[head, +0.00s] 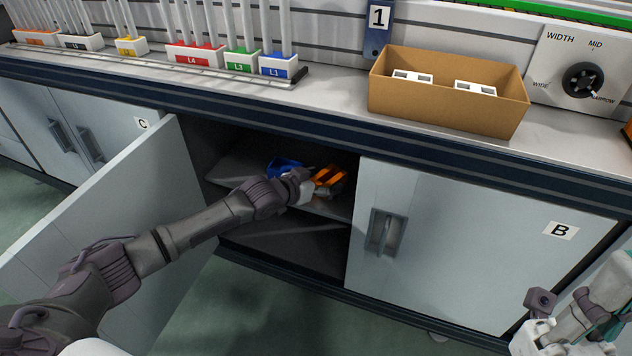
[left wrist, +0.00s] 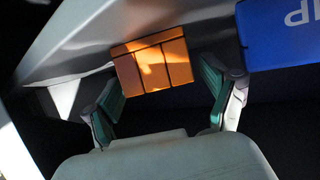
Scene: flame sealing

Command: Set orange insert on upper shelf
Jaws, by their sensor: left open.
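The orange insert (head: 331,177) is inside the open cabinet, at the upper shelf (head: 232,172). In the left wrist view the insert (left wrist: 152,65) shows as an orange block with dark dividing lines. My left gripper (head: 312,188) reaches into the cabinet beside the insert. In the left wrist view its teal-padded fingers (left wrist: 160,84) are spread, with the insert between and just beyond their tips, and gaps show on both sides. The arm and gripper hide part of the insert and shelf. My right gripper (head: 575,335) is at the lower right, and its finger state is unclear.
A blue bin (head: 284,167) stands left of the insert; it also shows in the left wrist view (left wrist: 280,35). The open door (head: 120,235) is at left, closed door B (head: 470,240) at right. The lower compartment (head: 290,245) looks empty. A cardboard box (head: 445,108) stands on the counter.

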